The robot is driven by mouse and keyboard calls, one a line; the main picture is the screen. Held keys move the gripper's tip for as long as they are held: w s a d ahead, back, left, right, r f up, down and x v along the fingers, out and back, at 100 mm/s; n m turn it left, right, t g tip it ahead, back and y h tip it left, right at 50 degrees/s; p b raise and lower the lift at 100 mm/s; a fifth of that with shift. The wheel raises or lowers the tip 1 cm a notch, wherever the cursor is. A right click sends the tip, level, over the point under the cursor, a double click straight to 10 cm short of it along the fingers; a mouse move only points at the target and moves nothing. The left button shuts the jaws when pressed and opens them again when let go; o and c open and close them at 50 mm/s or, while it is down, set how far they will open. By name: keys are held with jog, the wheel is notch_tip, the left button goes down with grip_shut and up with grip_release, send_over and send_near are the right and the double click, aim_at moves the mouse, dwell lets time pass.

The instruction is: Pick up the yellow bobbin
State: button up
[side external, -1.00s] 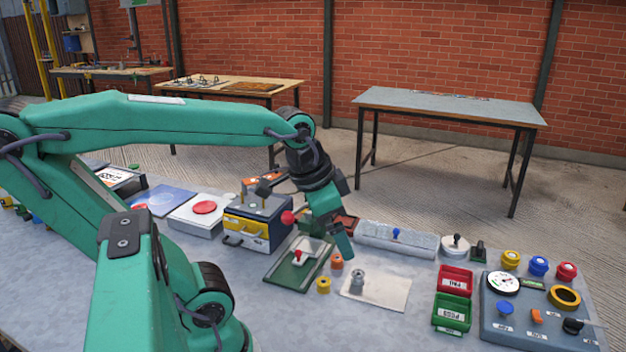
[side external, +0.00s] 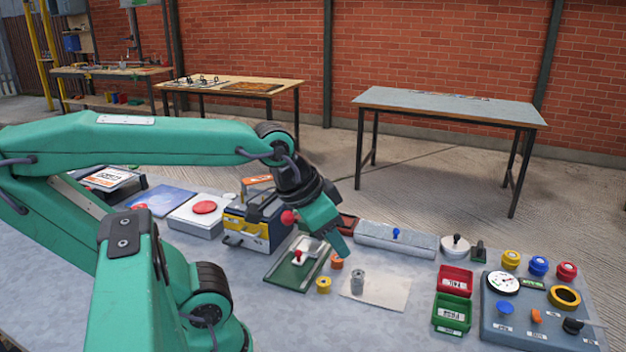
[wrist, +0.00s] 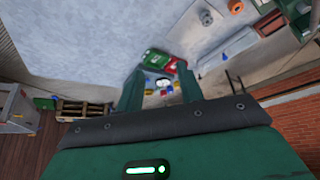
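The small yellow bobbin (side external: 323,285) stands on the grey worktop, in front of an orange bobbin (side external: 336,262) and left of a grey bobbin (side external: 358,276) on a pale mat (side external: 388,293). My gripper (side external: 342,248) is above the worktop, pointing down near the orange bobbin, apart from the yellow bobbin. In the wrist view my gripper (wrist: 158,74) has its two fingers spread with nothing held between them.
A green-based fixture (side external: 290,276) stands left of the bobbins. Red (side external: 455,279) and green (side external: 452,312) bins and a control panel (side external: 515,330) stand to the right. A long grey block (side external: 396,240) lies behind the mat. Bare worktop lies in front of the bobbins.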

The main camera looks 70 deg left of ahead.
jog(key=shift+w, duration=0.1)
jog(key=n+g, duration=0.5)
jog(key=g, duration=0.1)
send_over(324, 279)
notch_tip(324, 279, down, 17)
jog(key=shift+d+r, duration=0.2)
jog(key=shift+d, duration=0.1)
jog(key=shift+f, duration=1.3)
jog(key=shift+f, duration=0.1)
jog(key=shift+f, duration=2.5)
